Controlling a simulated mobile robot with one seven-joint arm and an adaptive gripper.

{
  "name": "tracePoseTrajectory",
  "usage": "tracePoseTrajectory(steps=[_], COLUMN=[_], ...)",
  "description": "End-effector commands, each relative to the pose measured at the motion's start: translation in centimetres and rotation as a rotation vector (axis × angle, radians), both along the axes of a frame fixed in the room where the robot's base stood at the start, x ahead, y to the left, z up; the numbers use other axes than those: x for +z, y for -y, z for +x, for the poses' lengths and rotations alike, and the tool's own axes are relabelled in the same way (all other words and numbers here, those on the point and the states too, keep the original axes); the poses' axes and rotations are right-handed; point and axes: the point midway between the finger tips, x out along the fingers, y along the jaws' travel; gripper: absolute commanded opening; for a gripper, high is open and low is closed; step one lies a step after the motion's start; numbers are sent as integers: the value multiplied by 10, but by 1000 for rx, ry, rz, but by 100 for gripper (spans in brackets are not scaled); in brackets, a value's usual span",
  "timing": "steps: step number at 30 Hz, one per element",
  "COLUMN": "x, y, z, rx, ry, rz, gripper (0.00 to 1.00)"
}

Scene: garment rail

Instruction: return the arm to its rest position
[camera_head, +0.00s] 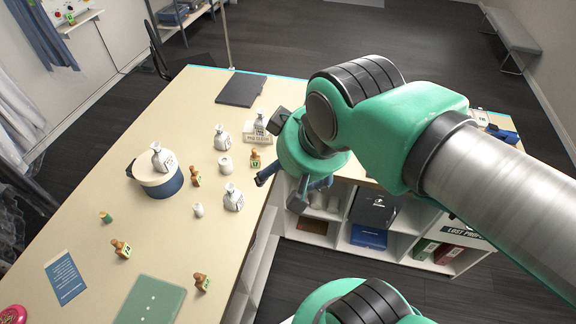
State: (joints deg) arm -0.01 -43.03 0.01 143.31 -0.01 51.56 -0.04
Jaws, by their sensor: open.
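My arm, green and silver, reaches in from the right in the head view. My gripper (279,192) hangs at its end, pointing down and to the left, over the right edge of the table (120,205). Its dark fingers are spread apart and nothing shows between them. A small wooden piece with a green tag (255,158) and a white bottle (233,198) stand on the table just left of it. Part of the gripper is hidden behind its own green wrist.
Several white bottles and tagged wooden pieces stand on the table. A blue-and-cream round box (158,181) bears one bottle. A dark folder (241,89) lies at the far end, a green mat (151,301) at the near end. A white shelf unit (335,232) is below the gripper; dark floor (400,35) is open beyond.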

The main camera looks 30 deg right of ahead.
Motion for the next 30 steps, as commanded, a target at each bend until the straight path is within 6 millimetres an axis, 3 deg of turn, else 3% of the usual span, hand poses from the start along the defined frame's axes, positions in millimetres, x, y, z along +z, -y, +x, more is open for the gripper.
tracePoseTrajectory(steps=[14, 20, 30], x=[-10, -37, -100], y=[0, 0, 0], z=[0, 0, 0], rx=[-1, -1, -1], ry=[0, 0, 0], rz=[0, 0, 0], gripper=[80, 80, 80])
